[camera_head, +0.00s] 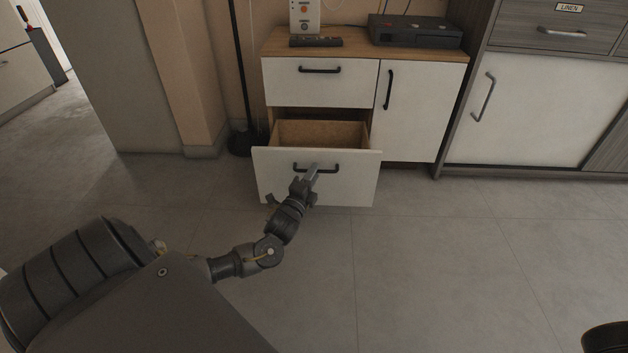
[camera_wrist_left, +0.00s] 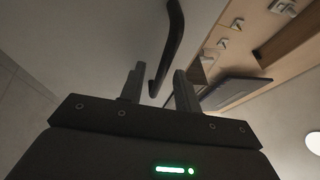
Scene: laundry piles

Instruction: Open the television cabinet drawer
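The television cabinet (camera_head: 367,43) has a wood top and white fronts. Its lower left drawer (camera_head: 345,190) is pulled well out, and the bare inside shows. The drawer above it (camera_head: 285,83) is shut. My left gripper (camera_head: 311,176) is at the black handle (camera_head: 329,170) of the open drawer. In the left wrist view my left gripper (camera_wrist_left: 158,88) has its fingers apart, with the dark bar handle (camera_wrist_left: 173,45) reaching between them. Gaps show beside the handle, so it does not look clamped. My right gripper is not in view.
A black box (camera_head: 415,31) and a remote (camera_head: 316,41) lie on the cabinet top. A grey cabinet with a white door (camera_head: 540,110) stands to the right. A black pole (camera_head: 241,80) stands at the left. The floor (camera_head: 430,265) in front is clear.

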